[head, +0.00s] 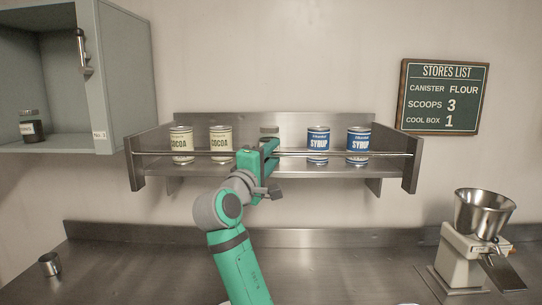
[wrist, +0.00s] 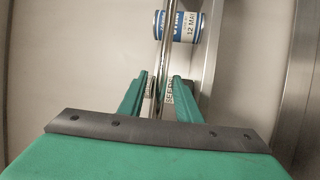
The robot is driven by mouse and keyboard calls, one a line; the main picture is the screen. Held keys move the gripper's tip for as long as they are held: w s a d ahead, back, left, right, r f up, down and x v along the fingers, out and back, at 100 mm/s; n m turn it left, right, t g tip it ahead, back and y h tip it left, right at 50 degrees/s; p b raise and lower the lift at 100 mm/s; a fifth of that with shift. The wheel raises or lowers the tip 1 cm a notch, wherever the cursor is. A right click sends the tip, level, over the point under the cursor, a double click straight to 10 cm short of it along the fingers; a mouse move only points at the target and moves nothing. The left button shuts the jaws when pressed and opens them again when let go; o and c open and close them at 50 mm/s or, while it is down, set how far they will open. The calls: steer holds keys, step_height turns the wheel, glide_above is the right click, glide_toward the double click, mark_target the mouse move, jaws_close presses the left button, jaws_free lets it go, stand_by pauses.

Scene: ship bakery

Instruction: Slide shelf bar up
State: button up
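The shelf bar (head: 300,154) is a thin metal rod running level across the front of the steel wall shelf (head: 285,165), between its two end brackets. It passes in front of the cans at about mid-height. In the wrist view the bar (wrist: 165,45) runs between the two green fingers. My gripper (head: 268,150) is at the middle of the bar. In the wrist view my gripper (wrist: 160,76) looks open, with one finger on each side of the bar and gaps showing beside it. Whether a finger touches the bar cannot be told.
On the shelf stand two cocoa cans (head: 181,144) at left and two blue syrup cans (head: 318,145) at right. Another can (head: 269,130) is mostly hidden behind my gripper. An open cabinet (head: 125,75) hangs at left.

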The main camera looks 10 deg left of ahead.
steer(key=v, duration=1)
steer(key=shift+s, duration=0.35)
